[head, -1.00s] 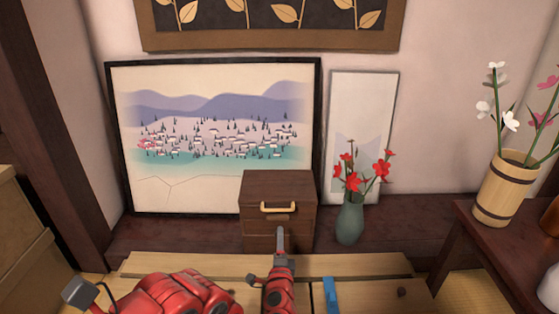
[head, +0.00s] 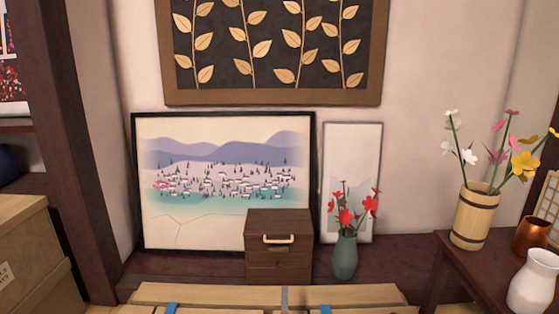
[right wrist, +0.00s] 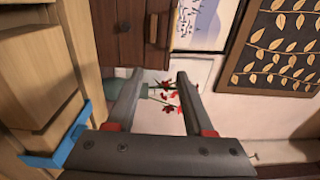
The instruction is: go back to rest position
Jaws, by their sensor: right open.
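My right gripper (head: 285,297) shows only as a small grey tip at the bottom edge of the head view, in front of the wooden drawer box. In the right wrist view my right gripper (right wrist: 160,77) has its two grey fingers apart with nothing held between them. Red flowers show beyond the gap, apart from the fingers. My left gripper is not in view.
A low wooden table (head: 220,292) lies at the bottom, with a drawer box (head: 262,225) behind it. A green vase (head: 344,260) of red flowers stands right of the box. A side table (head: 440,285) holds several vessels. Cardboard boxes (head: 30,240) stand left.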

